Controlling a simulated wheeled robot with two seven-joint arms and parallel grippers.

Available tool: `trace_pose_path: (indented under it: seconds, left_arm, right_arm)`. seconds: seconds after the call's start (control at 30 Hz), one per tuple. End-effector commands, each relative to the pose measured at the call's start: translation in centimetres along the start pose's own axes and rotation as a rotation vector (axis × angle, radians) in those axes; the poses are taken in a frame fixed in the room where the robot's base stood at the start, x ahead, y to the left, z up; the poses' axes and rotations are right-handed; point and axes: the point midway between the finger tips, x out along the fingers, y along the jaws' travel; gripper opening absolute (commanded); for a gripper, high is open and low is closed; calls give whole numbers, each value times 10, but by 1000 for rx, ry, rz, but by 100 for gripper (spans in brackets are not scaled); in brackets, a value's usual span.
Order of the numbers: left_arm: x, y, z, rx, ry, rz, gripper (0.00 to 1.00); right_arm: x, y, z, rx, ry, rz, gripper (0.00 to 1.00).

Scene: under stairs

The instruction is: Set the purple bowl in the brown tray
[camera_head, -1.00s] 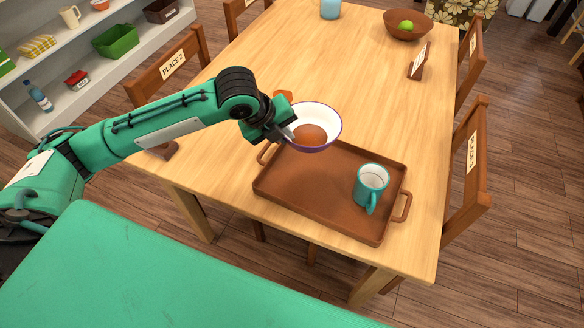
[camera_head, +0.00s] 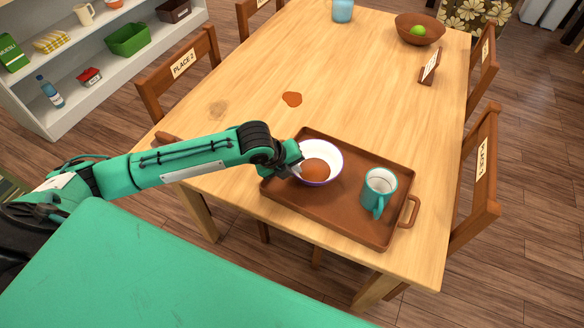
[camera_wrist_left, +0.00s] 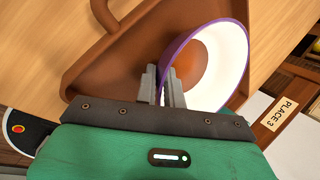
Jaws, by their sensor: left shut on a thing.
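The purple bowl (camera_head: 333,153), white inside with a brown area at its bottom, is over the left part of the brown tray (camera_head: 330,211). My left gripper (camera_head: 294,166) is shut on the bowl's near-left rim. The left wrist view shows the two fingers (camera_wrist_left: 165,88) pinching the wall of the bowl (camera_wrist_left: 228,58), with the tray (camera_wrist_left: 130,62) behind it. I cannot tell whether the bowl's base touches the tray floor. My right gripper is not in view.
A teal mug (camera_head: 379,187) stands in the tray's right part, beside the bowl. An orange-brown patch (camera_head: 292,99) lies on the table (camera_head: 350,85). A wooden bowl with a green fruit (camera_head: 418,31) and a sign (camera_head: 430,66) stand farther back. Chairs surround the table.

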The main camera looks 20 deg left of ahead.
Motion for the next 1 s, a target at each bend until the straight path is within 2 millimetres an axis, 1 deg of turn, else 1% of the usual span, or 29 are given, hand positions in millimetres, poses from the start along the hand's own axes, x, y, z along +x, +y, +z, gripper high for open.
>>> trace_pose_path:
  seconds: [0.2,0.23,0.3,0.33,0.57,0.67,0.77,0.87,1.0]
  left_arm:
    - [1,0,0,0,-1,-1,0]
    - [2,1,0,0,0,0,16]
    - [1,1,0,0,0,0,30]
    - [1,1,0,0,0,0,32]
    - [1,1,0,0,0,0,32]
    - [-2,0,0,0,-1,-1,32]
    - [-14,0,1,0,-3,-1,32]
    - [-32,0,1,2,-3,0,32]
    - [-64,-1,1,2,-4,-1,32]
  right_arm:
    - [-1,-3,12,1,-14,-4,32]
    - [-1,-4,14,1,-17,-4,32]
    - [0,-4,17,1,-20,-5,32]
    - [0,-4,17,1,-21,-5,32]
    - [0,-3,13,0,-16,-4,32]
    - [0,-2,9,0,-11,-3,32]
    - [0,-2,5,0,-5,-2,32]
    - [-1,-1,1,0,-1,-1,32]
    - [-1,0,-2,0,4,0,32]
